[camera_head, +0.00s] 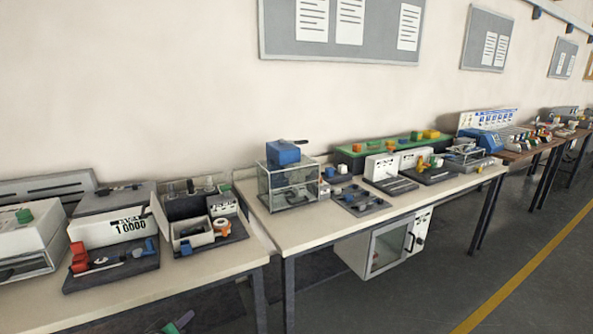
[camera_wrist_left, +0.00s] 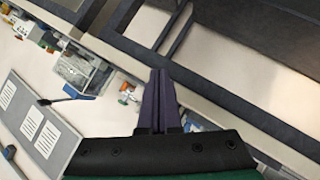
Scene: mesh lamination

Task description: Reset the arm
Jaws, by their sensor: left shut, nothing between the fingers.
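My left gripper (camera_head: 180,323) barely shows at the bottom edge of the head view, below the front edge of the left bench. Only a small dark and green part of it is seen there. In the left wrist view its two dark fingers (camera_wrist_left: 159,98) are together, with nothing between them. They stand apart from the bench equipment, which appears behind them. My right gripper is in neither view.
The left bench (camera_head: 205,268) carries boxes and small devices. A second bench (camera_head: 305,222) holds a clear case with a blue top (camera_head: 284,153) and several devices. A white cabinet (camera_head: 385,243) sits under it. Grey floor (camera_head: 410,300) is open in front.

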